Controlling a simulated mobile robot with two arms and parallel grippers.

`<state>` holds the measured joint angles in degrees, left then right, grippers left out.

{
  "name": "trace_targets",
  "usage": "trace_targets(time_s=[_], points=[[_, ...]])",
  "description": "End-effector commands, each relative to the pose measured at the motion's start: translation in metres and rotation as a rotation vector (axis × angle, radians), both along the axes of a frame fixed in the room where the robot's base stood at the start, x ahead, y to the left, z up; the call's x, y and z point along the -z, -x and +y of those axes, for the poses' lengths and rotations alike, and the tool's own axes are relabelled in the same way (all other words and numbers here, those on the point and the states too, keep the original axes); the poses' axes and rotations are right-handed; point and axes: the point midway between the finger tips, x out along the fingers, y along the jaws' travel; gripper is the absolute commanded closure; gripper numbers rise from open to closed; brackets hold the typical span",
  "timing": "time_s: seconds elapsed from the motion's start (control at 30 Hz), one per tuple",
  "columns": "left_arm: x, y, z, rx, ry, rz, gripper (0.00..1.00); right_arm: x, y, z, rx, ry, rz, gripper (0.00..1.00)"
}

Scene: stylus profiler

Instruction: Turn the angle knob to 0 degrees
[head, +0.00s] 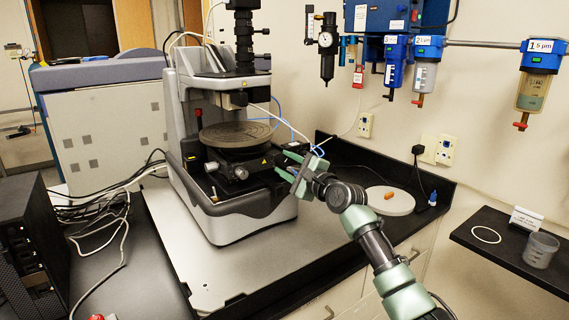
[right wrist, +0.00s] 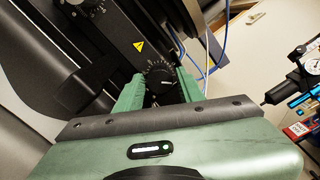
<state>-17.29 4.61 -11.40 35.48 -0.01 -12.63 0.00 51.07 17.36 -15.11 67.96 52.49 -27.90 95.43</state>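The stylus profiler (head: 230,130) stands on the pale bench plate, with a round stage (head: 237,134) on it. The angle knob (right wrist: 160,78) is a dark dial with pale scale marks, seen in the right wrist view beyond and between my fingertips. My right gripper (head: 286,166) is at the right side of the profiler's stage base, its fingers pointing at it. In the right wrist view my right gripper (right wrist: 160,88) has its fingers apart, one on each side of the dial; whether they touch it I cannot tell. The dial's reading is too small to read. My left gripper is not seen.
A white round dish (head: 390,201) with orange pieces lies on the dark bench to the right. A black box (head: 33,240) and loose cables (head: 122,225) are at the left. Filters (head: 426,60) hang on the wall.

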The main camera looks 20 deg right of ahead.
Motion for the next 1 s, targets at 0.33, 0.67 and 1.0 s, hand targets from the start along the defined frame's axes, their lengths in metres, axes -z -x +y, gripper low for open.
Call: trace_targets(time_s=[0.33,0.67,1.0], points=[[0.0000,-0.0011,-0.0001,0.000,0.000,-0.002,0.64,0.0009,0.0000,-0.0012,0.001,0.209,-0.073,1.00],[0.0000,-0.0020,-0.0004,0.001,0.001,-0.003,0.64,0.0009,-0.0001,-0.0006,0.000,0.730,-0.263,1.00],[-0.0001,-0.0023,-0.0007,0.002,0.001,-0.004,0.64,0.0005,0.0000,-0.0004,0.001,0.725,-0.262,0.50]])
